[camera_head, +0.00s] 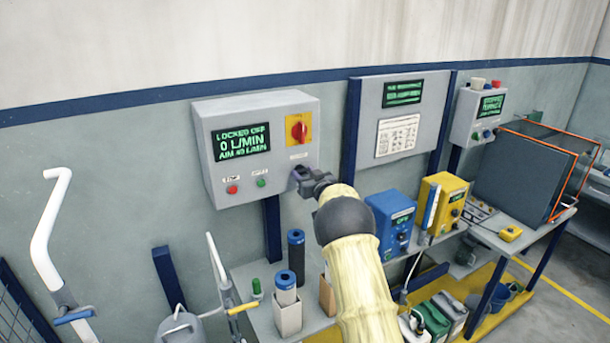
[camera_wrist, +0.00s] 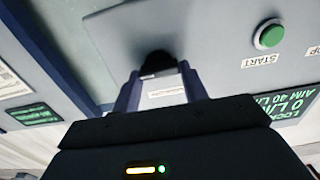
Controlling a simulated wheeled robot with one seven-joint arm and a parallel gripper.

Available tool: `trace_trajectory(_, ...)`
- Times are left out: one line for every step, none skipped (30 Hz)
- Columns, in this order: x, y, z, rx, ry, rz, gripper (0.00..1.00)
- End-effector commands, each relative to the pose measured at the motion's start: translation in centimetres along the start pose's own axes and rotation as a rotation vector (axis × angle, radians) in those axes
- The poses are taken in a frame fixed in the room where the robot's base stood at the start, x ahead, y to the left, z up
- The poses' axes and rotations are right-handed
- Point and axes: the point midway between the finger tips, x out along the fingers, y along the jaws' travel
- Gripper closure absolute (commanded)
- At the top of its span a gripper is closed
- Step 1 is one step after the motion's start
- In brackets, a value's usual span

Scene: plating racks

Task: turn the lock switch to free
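A grey control box (camera_head: 216,178) hangs on the wall. Its green screen (camera_head: 241,142) reads "LOCKED OFF", 0 L/MIN. A black knob (camera_wrist: 157,62) low on its face, above a small white label in the wrist view, looks like the lock switch; its pointer direction is not readable. My gripper (camera_head: 301,176) is at the box's lower right corner and hides the knob in the head view. In the wrist view my gripper (camera_wrist: 158,77) has its two fingers apart, one on each side of the knob. Contact with it cannot be made out.
A red rotary switch (camera_head: 299,130) on a yellow plate sits above my gripper. A red button (camera_head: 232,189) and green button (camera_head: 262,183) are to its left. A second panel (camera_head: 375,101) hangs to the right. Blue (camera_head: 393,222) and yellow (camera_head: 444,203) units stand on the bench below.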

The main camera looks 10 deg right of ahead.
Motion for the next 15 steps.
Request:
trace_trajectory(-0.01, 0.01, -0.01, 0.0, 0.0, 0.0, 0.78)
trace_trajectory(-0.01, 0.01, -0.01, 0.0, 0.0, 0.0, 0.79)
trace_trajectory(-0.01, 0.02, -0.01, 0.0, 0.0, 0.0, 0.79)
trace_trajectory(-0.01, 0.02, -0.01, 0.0, 0.0, 0.0, 0.79)
trace_trajectory(-0.01, 0.02, 0.0, -0.001, 0.0, 0.0, 0.79)
trace_trajectory(-0.02, 0.02, 0.01, -0.003, 0.0, 0.0, 0.79)
trace_trajectory(-0.02, 0.02, 0.02, -0.005, 0.0, 0.0, 0.79)
trace_trajectory(-0.02, 0.02, 0.04, -0.007, 0.0, 0.0, 0.79)
trace_trajectory(-0.02, 0.01, 0.07, -0.012, 0.0, 0.0, 0.79)
trace_trajectory(-0.02, 0.01, 0.09, -0.017, 0.001, 0.0, 0.79)
trace_trajectory(-0.02, 0.01, 0.11, -0.023, 0.001, 0.0, 0.79)
trace_trajectory(-0.02, 0.01, 0.16, -0.032, 0.001, 0.0, 0.79)
trace_trajectory(-0.02, 0.0, 0.19, -0.04, 0.001, 0.0, 0.79)
trace_trajectory(-0.02, 0.0, 0.24, -0.05, 0.0, 0.0, 0.79)
trace_trajectory(-0.02, -0.01, 0.3, -0.066, 0.0, 0.0, 0.79)
